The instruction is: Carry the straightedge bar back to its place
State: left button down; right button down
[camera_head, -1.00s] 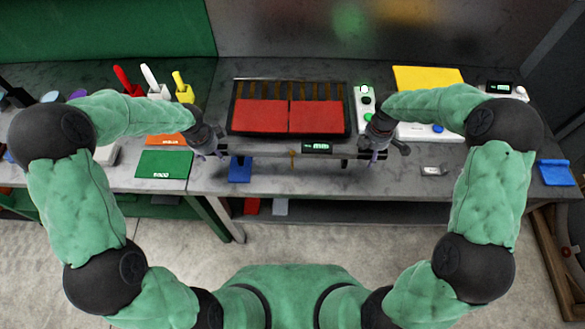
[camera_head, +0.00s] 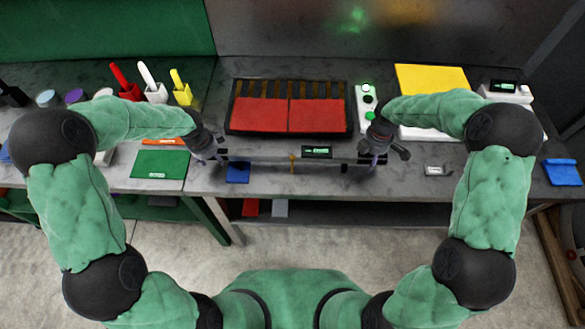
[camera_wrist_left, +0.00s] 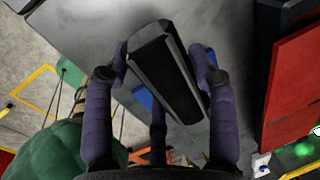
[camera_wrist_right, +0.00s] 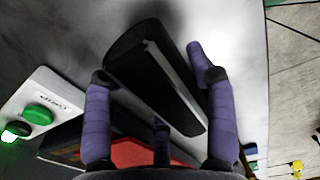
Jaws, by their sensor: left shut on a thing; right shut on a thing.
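The straightedge bar (camera_head: 270,159) is a long, thin grey bar with dark ends, lying left to right in front of the black-framed tray. It appears about level, just above the bench's front part; the gap beneath is hard to judge. My left gripper (camera_head: 219,156) is shut on its left end, and my right gripper (camera_head: 377,160) on its right end. In the left wrist view the dark bar end (camera_wrist_left: 165,70) is between purple fingers; the right wrist view also shows the dark bar end (camera_wrist_right: 150,80) between the fingers. The bar's place cannot be identified.
The tray (camera_head: 232,118) with two red panels stands behind the bar. A small display (camera_head: 317,152) and brass-coloured upright (camera_head: 292,163) are near mid-bar. A blue block (camera_head: 237,173) is near the left end, a button box (camera_head: 365,97) behind the right. The front-right bench has free room.

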pick_arm(q)
jog(key=shift+c, duration=1.9)
grip_release()
jog(key=shift+s, duration=0.1)
pick_arm(e)
jog(key=shift+c, duration=2)
grip_release()
jog(key=shift+s+r, duration=0.1)
pick_arm(q)
notch_tip(320, 180, up, 12)
jog(key=s, duration=0.2)
pick_arm(e)
notch_tip(320, 180, up, 12)
jog(key=shift+f, duration=0.1)
pick_arm(q)
jog(key=shift+s+f, duration=0.15)
jog(key=shift+s, duration=0.05)
